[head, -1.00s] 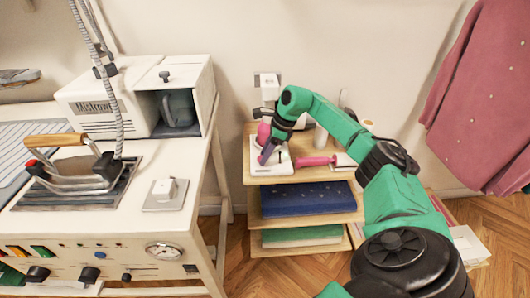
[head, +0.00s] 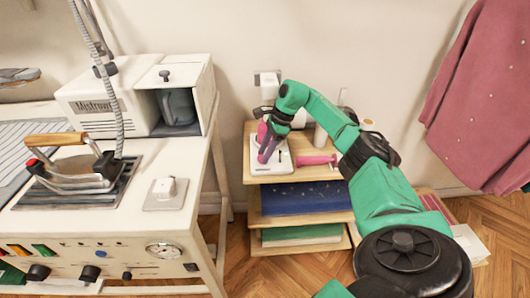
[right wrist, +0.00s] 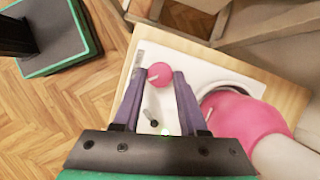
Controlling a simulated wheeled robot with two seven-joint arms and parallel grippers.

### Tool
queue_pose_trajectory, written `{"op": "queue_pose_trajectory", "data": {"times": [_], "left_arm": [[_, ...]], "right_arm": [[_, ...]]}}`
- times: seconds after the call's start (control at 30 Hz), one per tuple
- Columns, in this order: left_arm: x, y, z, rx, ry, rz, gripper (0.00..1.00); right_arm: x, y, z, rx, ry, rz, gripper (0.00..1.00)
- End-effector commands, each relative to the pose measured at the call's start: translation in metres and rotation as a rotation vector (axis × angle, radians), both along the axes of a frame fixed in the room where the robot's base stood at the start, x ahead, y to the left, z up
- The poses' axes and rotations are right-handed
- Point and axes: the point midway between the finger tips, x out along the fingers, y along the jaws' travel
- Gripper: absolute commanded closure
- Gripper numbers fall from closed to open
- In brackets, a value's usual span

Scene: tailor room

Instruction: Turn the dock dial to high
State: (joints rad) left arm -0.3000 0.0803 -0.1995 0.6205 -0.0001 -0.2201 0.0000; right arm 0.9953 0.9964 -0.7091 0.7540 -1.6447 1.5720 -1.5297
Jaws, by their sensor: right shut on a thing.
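A white dock (head: 285,166) stands on the top shelf of a small wooden shelf unit, and it fills the middle of the right wrist view (right wrist: 205,72). Its round pink dial knob (right wrist: 160,75), with a pale pointer line, sits between the purple fingertips of my right gripper (right wrist: 158,77). In the head view my right gripper (head: 268,156) points down onto the dock and hides the knob. It is shut on the knob. The dial's setting marks cannot be read. My left gripper is not in view.
A larger pink and white device (right wrist: 240,118) stands in the dock's ring close beside my right finger. A small dark switch (right wrist: 152,120) is on the dock. A pink-handled tool (head: 315,159) lies to the right. The ironing station (head: 95,220) stands at left.

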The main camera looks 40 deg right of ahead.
Motion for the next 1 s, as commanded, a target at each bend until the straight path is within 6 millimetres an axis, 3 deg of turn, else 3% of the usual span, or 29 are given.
{"op": "queue_pose_trajectory", "data": {"times": [0.07, 0.1, 0.13, 0.17, 0.57, 0.67, 1.0], "left_arm": [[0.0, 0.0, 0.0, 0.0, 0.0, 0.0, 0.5], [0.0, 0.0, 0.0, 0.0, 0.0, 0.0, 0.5], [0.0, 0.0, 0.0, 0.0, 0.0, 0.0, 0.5], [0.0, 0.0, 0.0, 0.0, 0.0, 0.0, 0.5], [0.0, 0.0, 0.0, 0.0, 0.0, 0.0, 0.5], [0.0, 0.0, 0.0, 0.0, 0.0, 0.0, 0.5], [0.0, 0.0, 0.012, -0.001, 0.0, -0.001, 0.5]], "right_arm": [[0.001, 0.0, 0.001, 0.0, -0.003, 0.0, 1.0], [0.001, 0.0, 0.001, 0.0, -0.003, 0.0, 0.43], [0.001, 0.0, 0.001, 0.0, -0.003, 0.0, 0.31], [0.001, 0.0, 0.001, 0.0, -0.003, 0.0, 0.29], [-0.001, -0.003, 0.008, -0.001, -0.003, -0.001, 0.29], [-0.003, -0.009, 0.025, -0.001, -0.005, -0.002, 0.29], [-0.018, -0.042, 0.116, 0.001, -0.007, -0.001, 0.29]]}}
